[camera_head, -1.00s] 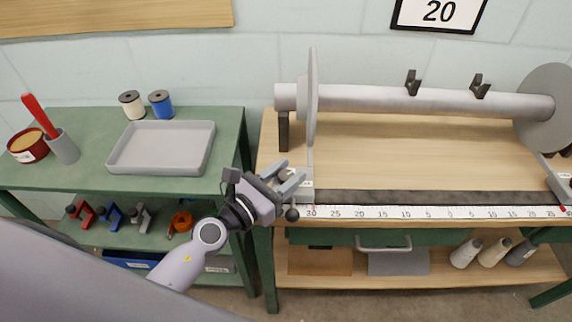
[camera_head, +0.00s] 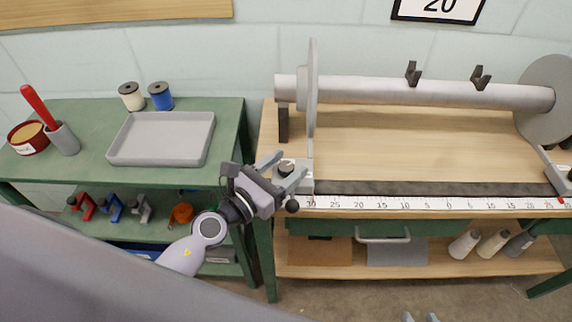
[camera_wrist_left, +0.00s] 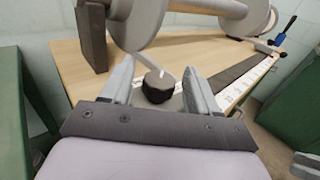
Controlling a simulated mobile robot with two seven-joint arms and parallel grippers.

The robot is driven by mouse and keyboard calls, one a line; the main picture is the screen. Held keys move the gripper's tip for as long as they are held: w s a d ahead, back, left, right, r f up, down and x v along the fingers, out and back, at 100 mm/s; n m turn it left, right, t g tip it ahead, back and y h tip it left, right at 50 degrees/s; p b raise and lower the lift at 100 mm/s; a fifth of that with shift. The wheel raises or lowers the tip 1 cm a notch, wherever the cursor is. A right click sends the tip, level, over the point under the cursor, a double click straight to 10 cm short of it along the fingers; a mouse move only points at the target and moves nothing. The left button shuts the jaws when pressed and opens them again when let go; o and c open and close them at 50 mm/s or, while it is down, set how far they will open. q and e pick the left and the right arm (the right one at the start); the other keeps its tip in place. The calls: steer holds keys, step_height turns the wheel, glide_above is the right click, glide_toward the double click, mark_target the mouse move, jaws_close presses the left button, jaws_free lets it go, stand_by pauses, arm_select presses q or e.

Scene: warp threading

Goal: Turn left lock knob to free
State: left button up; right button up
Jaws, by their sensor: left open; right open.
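The left lock knob (camera_head: 286,168) is a small dark round knob with a light pointer mark on the grey block at the left end of the ruler. In the left wrist view the knob (camera_wrist_left: 158,86) sits between the fingertips of my left gripper (camera_wrist_left: 155,85). My left gripper (camera_head: 285,171) is open, with one finger on either side of the knob; gaps show between knob and fingers. Only the tips of my right gripper (camera_head: 421,317) show at the bottom edge of the head view, apart from each other.
A grey roller (camera_head: 420,93) with end discs runs along the back of the wooden bench. A white ruler (camera_head: 430,204) lies along the front edge. A ball-ended lever (camera_head: 292,206) is just below the left gripper. A green side table with a grey tray (camera_head: 205,143) stands left.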

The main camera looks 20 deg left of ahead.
mark_target(281, 172)
arm_select(q)
steer(key=b+v, duration=0.1)
steer(key=v, duration=0.4)
steer(key=shift+s+a+f, duration=0.1)
steer(key=shift+s+f, duration=0.05)
steer(key=shift+s, duration=0.15)
steer(key=shift+s+a, duration=0.25)
steer(key=shift+s, duration=0.2)
steer(key=shift+o, duration=0.2)
